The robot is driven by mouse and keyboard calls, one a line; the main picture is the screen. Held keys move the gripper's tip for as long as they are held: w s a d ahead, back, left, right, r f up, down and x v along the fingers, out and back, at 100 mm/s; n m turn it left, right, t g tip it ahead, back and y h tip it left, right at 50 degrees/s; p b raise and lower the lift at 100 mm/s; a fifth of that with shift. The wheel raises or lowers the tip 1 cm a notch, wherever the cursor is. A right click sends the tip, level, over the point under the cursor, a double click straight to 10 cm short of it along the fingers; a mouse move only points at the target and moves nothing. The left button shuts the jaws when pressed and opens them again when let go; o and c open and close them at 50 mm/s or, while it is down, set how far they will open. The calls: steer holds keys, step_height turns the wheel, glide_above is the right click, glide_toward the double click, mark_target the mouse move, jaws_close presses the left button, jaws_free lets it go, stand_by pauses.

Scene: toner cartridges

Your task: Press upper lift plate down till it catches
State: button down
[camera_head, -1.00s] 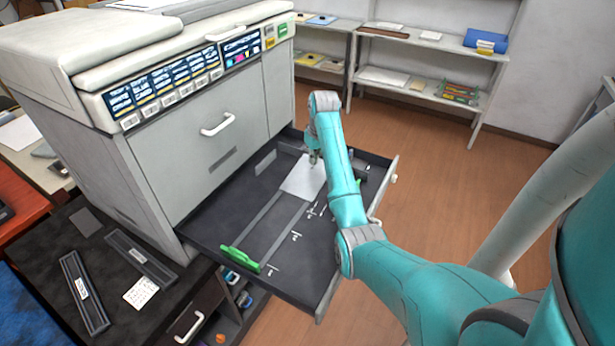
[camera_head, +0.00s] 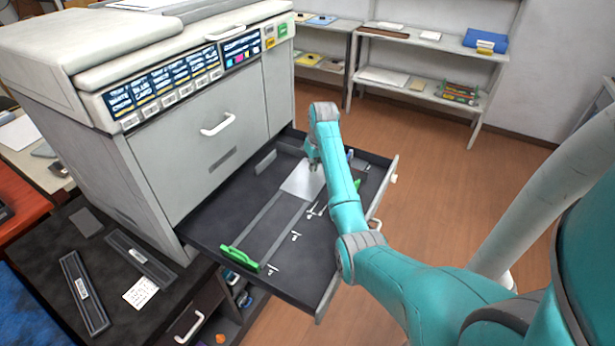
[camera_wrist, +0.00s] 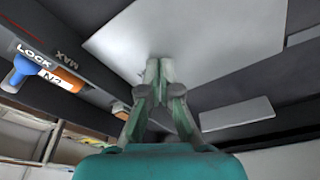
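The upper lift plate, a light grey rectangle (camera_head: 298,182), lies in the pulled-out dark drawer (camera_head: 215,228) of the printer. In the wrist view the plate (camera_wrist: 215,28) fills the upper middle. My gripper (camera_head: 313,166) points down over the plate's right part. In the wrist view my gripper's fingertips (camera_wrist: 160,64) are together, hold nothing and meet the plate's surface, apparently touching it. A blue lever (camera_wrist: 20,74) beside a LOCK label shows at the left of the wrist view. I cannot tell whether a catch holds the plate.
Green paper guides, one of them at the drawer's near end (camera_head: 240,259), stand in the drawer. The printer body (camera_head: 200,140) rises behind it. A dark counter (camera_head: 100,235) with two flat bars is at the left. Shelves (camera_head: 430,80) stand at the back right, with open floor before them.

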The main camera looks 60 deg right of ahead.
steer(key=shift+f, duration=0.4)
step_height(320, 180, up, 10)
stand_by(1.0)
steer(key=shift+r, duration=0.15)
stand_by(0.3)
